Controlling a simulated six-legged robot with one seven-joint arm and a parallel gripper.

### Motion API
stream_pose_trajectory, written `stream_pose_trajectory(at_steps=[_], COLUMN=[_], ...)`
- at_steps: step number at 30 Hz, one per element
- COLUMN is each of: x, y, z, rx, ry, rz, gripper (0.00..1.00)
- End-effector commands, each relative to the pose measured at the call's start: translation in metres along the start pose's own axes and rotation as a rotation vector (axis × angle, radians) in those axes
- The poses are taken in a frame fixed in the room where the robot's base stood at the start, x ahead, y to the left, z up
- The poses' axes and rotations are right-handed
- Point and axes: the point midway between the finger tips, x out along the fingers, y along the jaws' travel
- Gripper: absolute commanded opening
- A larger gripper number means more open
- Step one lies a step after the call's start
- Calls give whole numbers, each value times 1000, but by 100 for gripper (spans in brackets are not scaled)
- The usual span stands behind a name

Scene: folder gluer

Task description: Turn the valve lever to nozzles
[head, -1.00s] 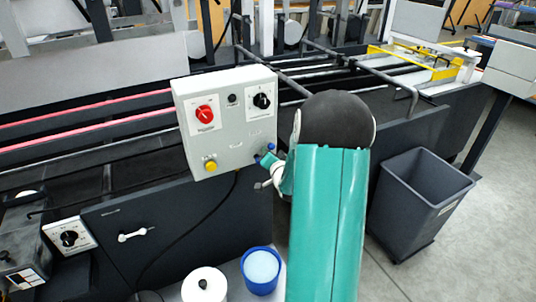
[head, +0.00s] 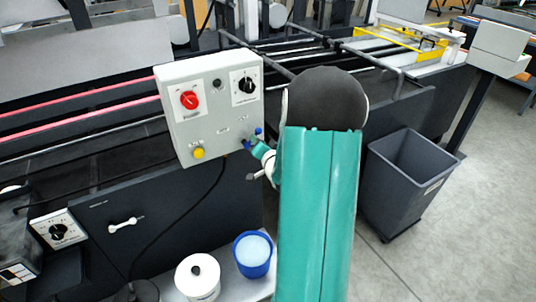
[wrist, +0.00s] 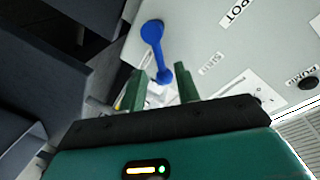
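The valve lever (wrist: 153,52) is a blue bar with a round knob end on the grey control box. In the wrist view its knob points up, close to the box's edge, and its lower end lies just beyond the gap between my fingertips. My gripper (wrist: 161,84) is open, with two green fingers apart on either side of that lower end; contact cannot be told. A "POT" label (wrist: 236,12) is right of the knob. In the head view, my gripper (head: 260,152) is at the lower right of the control box (head: 212,122), beside small blue parts.
The box also carries a red knob (head: 189,100), a black dial (head: 245,85) and a yellow button (head: 198,153). A blue pot (head: 240,268) and a white lidded pot (head: 198,291) stand below. A grey bin (head: 369,205) stands on open floor at the right.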

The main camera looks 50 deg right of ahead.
Motion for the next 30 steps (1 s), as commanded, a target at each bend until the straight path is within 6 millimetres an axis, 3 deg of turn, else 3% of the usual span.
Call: stream_pose_trajectory(at_steps=[6,13,18,30], x=[-50,-92,-105,-106], y=[0,0,0,0], z=[-1,-1,0,0], rx=[-1,-1,-1,0], ry=[1,1,0,0], rz=[1,1,-1,-1], gripper=[32,32,32,32])
